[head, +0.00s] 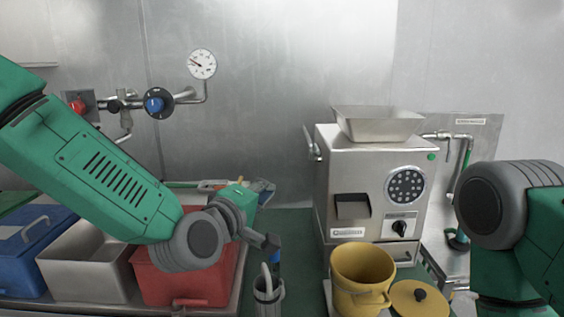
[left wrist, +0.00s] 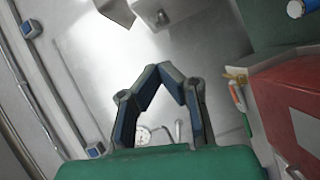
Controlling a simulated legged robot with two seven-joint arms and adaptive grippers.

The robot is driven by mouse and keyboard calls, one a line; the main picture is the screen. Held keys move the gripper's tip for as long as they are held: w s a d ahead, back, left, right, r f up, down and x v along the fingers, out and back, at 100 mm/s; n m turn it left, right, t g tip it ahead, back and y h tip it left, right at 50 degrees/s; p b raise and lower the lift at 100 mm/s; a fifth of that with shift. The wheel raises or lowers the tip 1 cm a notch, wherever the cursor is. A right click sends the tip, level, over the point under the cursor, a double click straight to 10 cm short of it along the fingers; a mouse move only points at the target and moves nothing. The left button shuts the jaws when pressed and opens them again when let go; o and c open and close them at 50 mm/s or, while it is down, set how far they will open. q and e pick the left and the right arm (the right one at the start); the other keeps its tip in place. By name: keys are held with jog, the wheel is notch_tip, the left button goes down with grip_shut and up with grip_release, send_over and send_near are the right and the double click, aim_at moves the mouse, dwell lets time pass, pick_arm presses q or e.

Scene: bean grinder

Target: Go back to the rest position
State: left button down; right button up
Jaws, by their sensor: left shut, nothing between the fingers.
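My left arm comes in from the left in the head view, over the red bin (head: 180,287). My left gripper (head: 272,246) is at its end, small and partly turned away, above a grey holder (head: 268,291) with tools in it. In the left wrist view the two dark fingers of this gripper (left wrist: 166,70) meet at their tips, with nothing between them. My right arm shows at the right edge of the head view; its gripper is out of the picture.
The steel grinder (head: 345,180) stands right of centre. A yellow pot (head: 362,265) and its lid (head: 421,299) are in front of it. A blue box (head: 42,240) and a steel bin (head: 85,270) stand at left. Valves (head: 157,103) and a gauge (head: 201,64) are on the back wall.

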pick_arm(q)
jog(key=s+a+f+m+g+y+b, duration=0.1)
jog(key=s+a+f+m+g, duration=0.25)
jog(key=f, duration=0.75)
jog(key=s+a+f+g+y+b, duration=0.15)
jog(key=s+a+f, duration=0.35)
jog(key=f, duration=0.6)
jog(key=s+a+f+m+g+y+b, duration=0.1)
jog(key=s+a+f+m+g+y, duration=0.15)
jog(key=s+f, duration=0.6)
jog(key=s+a+f+m+g+y+b, duration=0.1)
jog(key=s+a+f+m+g, duration=0.1)
jog(key=s+a+f, duration=0.5)
jog(key=s+a+f+m+g+y+b, duration=0.1)
jog(key=s+a+f+g, duration=0.4)
jog(key=s, duration=0.9)
jog(key=a+f+m+y, duration=0.1)
jog(key=a+f, duration=0.2)
jog(key=shift+a+f+m, duration=0.2)
jog(key=shift+f+m, duration=0.1)
pick_arm(e)
jog(key=f, duration=0.3)
jog(key=a+f, duration=0.1)
jog(key=f, duration=0.1)
jog(key=shift+w+f, duration=0.3)
jog(key=shift+f, duration=0.05)
pick_arm(q)
jog(key=shift+a, duration=0.15)
pick_arm(e)
jog(key=shift+a, duration=0.1)
